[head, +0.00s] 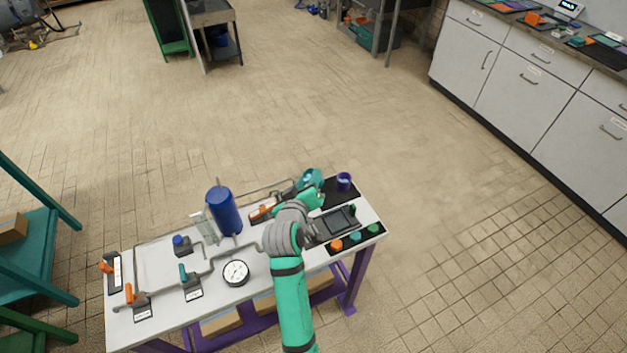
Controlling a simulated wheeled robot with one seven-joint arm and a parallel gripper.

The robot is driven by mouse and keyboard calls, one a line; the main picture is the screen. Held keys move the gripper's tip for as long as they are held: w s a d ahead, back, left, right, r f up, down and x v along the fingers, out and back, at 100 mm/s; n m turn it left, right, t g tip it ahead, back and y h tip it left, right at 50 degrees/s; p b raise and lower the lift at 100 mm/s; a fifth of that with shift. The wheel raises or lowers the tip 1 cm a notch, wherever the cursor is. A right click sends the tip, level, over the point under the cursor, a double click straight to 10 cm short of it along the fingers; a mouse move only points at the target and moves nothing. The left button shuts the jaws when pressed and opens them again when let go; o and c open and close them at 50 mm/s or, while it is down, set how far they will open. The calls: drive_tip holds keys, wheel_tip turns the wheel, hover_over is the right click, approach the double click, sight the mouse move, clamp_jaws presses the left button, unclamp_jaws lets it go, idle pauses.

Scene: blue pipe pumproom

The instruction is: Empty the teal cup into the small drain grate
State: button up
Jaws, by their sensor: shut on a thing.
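My gripper (308,188) reaches over the back right part of the white bench, with my teal and grey arm in front of it. It is shut on the teal cup (313,177), which shows small at the far end of the gripper and looks tilted. I cannot see into the cup. A dark square tray-like piece (343,221), which looks like the small drain grate, lies on the bench to the right of my wrist, nearer than the cup. Its left side is partly hidden by my arm.
A purple cup (344,181) stands on a black mat (342,194) right of the teal cup. A blue cylinder (223,211), a round gauge (236,272) and pipes with valve handles fill the left bench. Orange, teal and green knobs sit on a front strip (370,236). Floor beyond is clear.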

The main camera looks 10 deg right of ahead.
drive_tip(key=shift+w+a+n+h, duration=0.2)
drive_tip(key=shift+a+n+h, duration=0.2)
drive_tip(key=shift+a+n, duration=0.35)
drive_tip(key=shift+w+a+f+n+h, duration=0.1)
drive_tip(key=shift+a+f+n+h, duration=0.2)
drive_tip(key=shift+n, duration=0.25)
drive_tip(key=shift+a+f+n+h, duration=0.1)
drive_tip(key=shift+f+n+h, duration=0.05)
drive_tip(key=shift+n+h, duration=0.3)
drive_tip(key=shift+d, duration=0.15)
drive_tip(key=shift+a+r+n+h, duration=0.1)
drive_tip(key=shift+a+n+h, duration=0.2)
drive_tip(key=shift+n, duration=0.45)
